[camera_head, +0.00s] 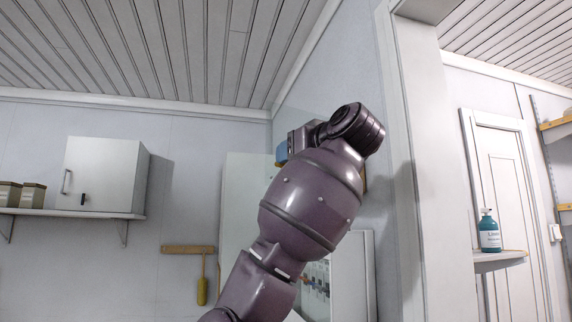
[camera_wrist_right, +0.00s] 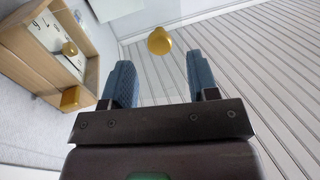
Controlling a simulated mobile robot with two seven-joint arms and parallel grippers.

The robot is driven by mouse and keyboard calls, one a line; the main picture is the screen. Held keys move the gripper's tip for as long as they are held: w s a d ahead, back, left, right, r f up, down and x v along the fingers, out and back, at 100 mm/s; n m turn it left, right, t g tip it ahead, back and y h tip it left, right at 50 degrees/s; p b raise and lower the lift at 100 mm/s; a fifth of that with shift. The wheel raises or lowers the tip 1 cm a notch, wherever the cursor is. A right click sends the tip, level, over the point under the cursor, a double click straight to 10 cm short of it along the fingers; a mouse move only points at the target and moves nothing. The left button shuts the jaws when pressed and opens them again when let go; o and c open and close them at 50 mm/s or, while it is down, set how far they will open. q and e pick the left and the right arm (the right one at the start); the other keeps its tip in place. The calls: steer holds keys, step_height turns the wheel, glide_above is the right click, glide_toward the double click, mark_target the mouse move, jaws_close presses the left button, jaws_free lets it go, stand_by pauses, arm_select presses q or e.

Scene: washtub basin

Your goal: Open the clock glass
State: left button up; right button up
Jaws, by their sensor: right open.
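The clock, with a wooden case (camera_wrist_right: 97,43) and a white face (camera_wrist_right: 45,38) with dark numerals, is at the upper left of the right wrist view. A brass pendulum-like disc (camera_wrist_right: 70,48) and a yellow block (camera_wrist_right: 70,98) show at it. A rounded yellow knob (camera_wrist_right: 159,41) appears beyond and between my right fingertips, apart from both; what it is fixed to is unclear. My right gripper (camera_wrist_right: 161,75) is open and empty, with blue fingers. In the head view my arm hides most of the clock and gripper; one blue finger (camera_head: 281,154) shows. My left gripper is out of view.
A white wall cabinet (camera_head: 100,175) and shelf (camera_head: 70,212) are at the left. A yellow-handled tool (camera_head: 202,288) hangs from a wooden rail (camera_head: 188,249). A door frame edge (camera_head: 400,150) stands right of my arm. A blue bottle (camera_head: 489,232) sits on a small shelf (camera_head: 500,257).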

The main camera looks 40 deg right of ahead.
steer(key=s, duration=0.5)
steer(key=shift+s+a+b, duration=0.25)
steer(key=shift+s+b, duration=0.05)
steer(key=shift+b, duration=0.1)
